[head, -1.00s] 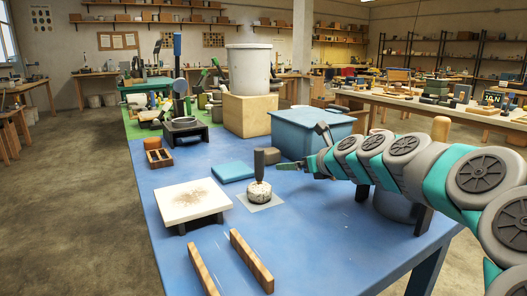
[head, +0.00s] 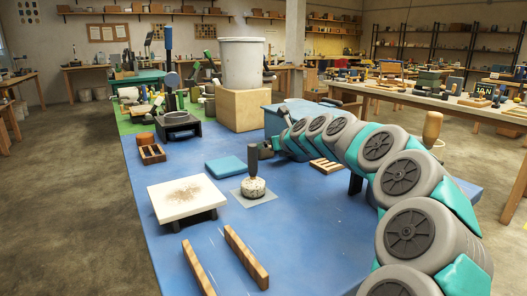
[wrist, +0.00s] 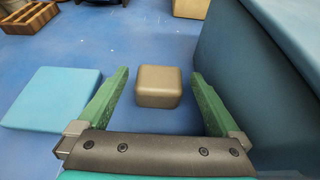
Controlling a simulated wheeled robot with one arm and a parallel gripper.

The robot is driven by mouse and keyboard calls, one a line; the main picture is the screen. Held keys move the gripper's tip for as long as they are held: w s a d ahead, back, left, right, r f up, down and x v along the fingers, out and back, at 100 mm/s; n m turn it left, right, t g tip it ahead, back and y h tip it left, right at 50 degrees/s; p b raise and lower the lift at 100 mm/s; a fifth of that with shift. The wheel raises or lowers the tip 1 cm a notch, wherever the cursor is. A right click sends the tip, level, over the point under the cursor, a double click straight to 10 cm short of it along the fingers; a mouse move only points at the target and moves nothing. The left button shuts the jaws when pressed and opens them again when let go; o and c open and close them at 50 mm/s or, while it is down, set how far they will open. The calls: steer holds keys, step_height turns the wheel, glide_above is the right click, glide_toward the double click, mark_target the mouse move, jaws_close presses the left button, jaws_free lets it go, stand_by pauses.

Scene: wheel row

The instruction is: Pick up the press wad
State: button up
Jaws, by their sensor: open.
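The press wad (wrist: 159,87), a tan block with rounded edges, sits on the blue tabletop in the wrist view. My gripper (wrist: 160,76) is open, with one green finger on each side of the wad in the picture and a gap on both sides. Nothing is held. I cannot tell how high the fingers are above the table. In the head view my arm and a dark upright handle crowd the wad's spot, so it is not clearly seen there.
A blue pad (wrist: 50,98) lies left of the wad, and a tall blue bin (wrist: 255,80) stands close on the right. A speckled round piece with a dark handle (head: 254,187) stands nearer on a thin sheet. A wooden tray (head: 152,154) is at the left edge.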

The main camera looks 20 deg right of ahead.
steer(key=x, duration=0.5)
jaws_close()
stand_by(0.8)
steer(key=shift+d+r, duration=0.1)
steer(key=shift+r, duration=0.45)
step_height(320, 180, up, 17)
steer(key=p, duration=0.1)
